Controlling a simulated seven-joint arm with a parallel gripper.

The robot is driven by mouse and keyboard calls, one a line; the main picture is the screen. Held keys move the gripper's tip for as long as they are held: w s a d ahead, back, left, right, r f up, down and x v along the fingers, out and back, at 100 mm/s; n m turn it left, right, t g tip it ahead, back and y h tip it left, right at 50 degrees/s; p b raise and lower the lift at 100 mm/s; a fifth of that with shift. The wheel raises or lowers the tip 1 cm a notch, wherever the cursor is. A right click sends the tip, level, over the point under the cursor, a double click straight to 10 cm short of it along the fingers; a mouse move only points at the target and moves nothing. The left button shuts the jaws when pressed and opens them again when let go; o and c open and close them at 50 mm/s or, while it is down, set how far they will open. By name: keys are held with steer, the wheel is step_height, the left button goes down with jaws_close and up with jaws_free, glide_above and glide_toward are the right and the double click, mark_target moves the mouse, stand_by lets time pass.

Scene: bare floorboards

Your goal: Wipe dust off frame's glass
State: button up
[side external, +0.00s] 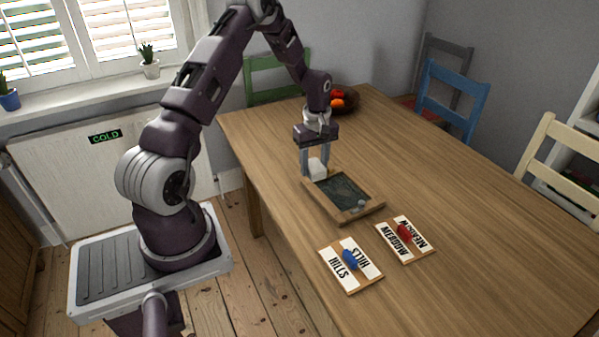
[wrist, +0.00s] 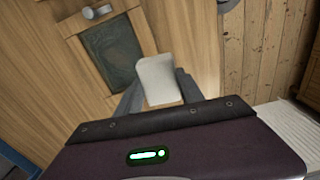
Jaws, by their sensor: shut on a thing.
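My gripper (side external: 314,170) points down at the far left end of the picture frame and is shut on a white block-like wiper (side external: 318,171). The wiper also shows pale between the fingers in the wrist view (wrist: 158,78). The wooden frame (side external: 366,212) lies flat on the table, its dark glass (side external: 345,191) facing up; the glass also shows in the wrist view (wrist: 112,52). The wiper overlaps the frame's far left end in the side view; I cannot tell if it touches. A small grey knob-like thing (side external: 361,204) is at the frame's near end. Dust is too fine to make out.
Two lettered cards lie nearer, one with a blue item (side external: 351,260) and one with a red item (side external: 404,231). A dark bowl with red and orange things (side external: 343,101) stands at the back. The table's right side (side external: 470,210) is clear. Chairs stand around it.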

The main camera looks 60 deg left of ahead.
glide_above(335, 185)
steer(key=shift+d+f, duration=0.15)
steer(key=shift+f, duration=3.05)
steer(key=shift+d+f, duration=0.15)
steer(key=shift+f, duration=0.8)
steer(key=shift+d, duration=0.35)
steer(key=shift+c, duration=0.5)
steer(key=shift+w+d, duration=0.15)
steer(key=shift+d, duration=2.9)
steer(key=shift+s+a, duration=0.2)
steer(key=shift+a, duration=3.3)
steer(key=shift+a+r, duration=0.1)
steer(key=shift+a, duration=0.05)
step_height(335, 185, up, 8)
